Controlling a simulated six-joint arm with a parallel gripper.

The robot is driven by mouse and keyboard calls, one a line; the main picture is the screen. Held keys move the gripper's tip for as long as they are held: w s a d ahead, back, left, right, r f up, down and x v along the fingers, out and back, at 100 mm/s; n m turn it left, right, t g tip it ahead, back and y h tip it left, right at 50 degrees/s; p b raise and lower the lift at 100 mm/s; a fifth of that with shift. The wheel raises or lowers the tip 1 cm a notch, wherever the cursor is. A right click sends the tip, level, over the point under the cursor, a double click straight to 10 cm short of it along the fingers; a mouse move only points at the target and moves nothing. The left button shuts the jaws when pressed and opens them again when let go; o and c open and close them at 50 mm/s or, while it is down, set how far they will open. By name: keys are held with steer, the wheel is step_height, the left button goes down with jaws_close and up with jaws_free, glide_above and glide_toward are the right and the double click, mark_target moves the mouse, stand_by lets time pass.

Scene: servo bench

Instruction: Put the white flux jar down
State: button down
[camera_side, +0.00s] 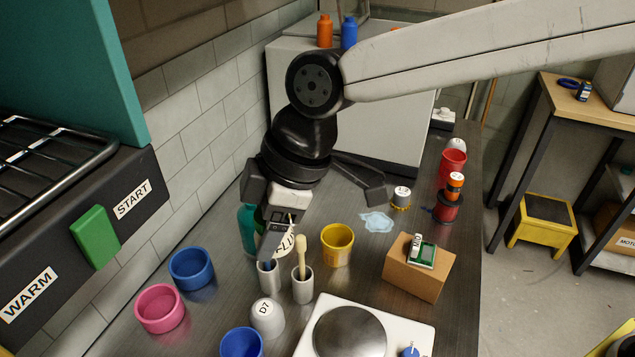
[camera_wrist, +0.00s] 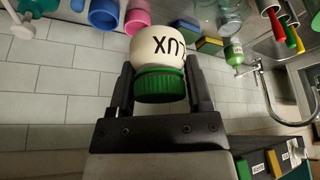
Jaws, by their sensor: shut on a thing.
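The white flux jar (camera_side: 286,244) shows in the side view as a small pale patch with dark letters, partly hidden behind a dark finger of my gripper (camera_side: 276,236). In the wrist view the jar (camera_wrist: 160,46) is a round white body with dark lettering, upside down in the picture. Its green ribbed lid (camera_wrist: 160,85) faces the palm. My gripper (camera_wrist: 160,84) is shut on the jar, with one finger on each side. In the side view the jar appears just behind two grey cups (camera_side: 302,290); its height over the bench is unclear.
A teal bottle (camera_side: 247,216) stands close behind the gripper. A yellow cup (camera_side: 337,244) and a cardboard box (camera_side: 414,279) are to the right. Blue (camera_side: 191,268) and pink (camera_side: 159,308) cups are at left. A hot plate (camera_side: 309,346) is in front. A clear puddle-like patch (camera_side: 377,222) lies behind.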

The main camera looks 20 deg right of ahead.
steer(key=w+d+m+t+h, duration=0.1)
steer(key=w+d+m, duration=0.45)
steer(key=d, duration=0.55)
steer(key=w+d+m+t+h, duration=0.1)
steer(key=w+d+m+h, duration=0.1)
steer(key=w+d+m, duration=0.6)
steer(key=w+d+m+t+h, duration=0.15)
steer(key=w+d, duration=0.35)
steer(key=d, duration=0.8)
step_height(320, 180, down, 11)
steer(key=shift+a, duration=0.2)
steer(key=shift+w+f, duration=0.1)
steer(key=shift+w, duration=0.05)
steer(key=w+f, duration=0.2)
steer(key=w, duration=0.2)
steer(key=w+a+f, duration=0.1)
steer(key=w+f, duration=0.2)
steer(key=w, duration=0.1)
steer(key=w+f, duration=0.3)
steer(key=w, duration=0.1)
steer(key=shift+w+a+f, duration=0.15)
steer(key=shift+w+a, duration=0.05)
steer(key=shift+a, duration=0.05)
steer(key=shift+w+f, duration=0.5)
steer(key=shift+f, duration=0.05)
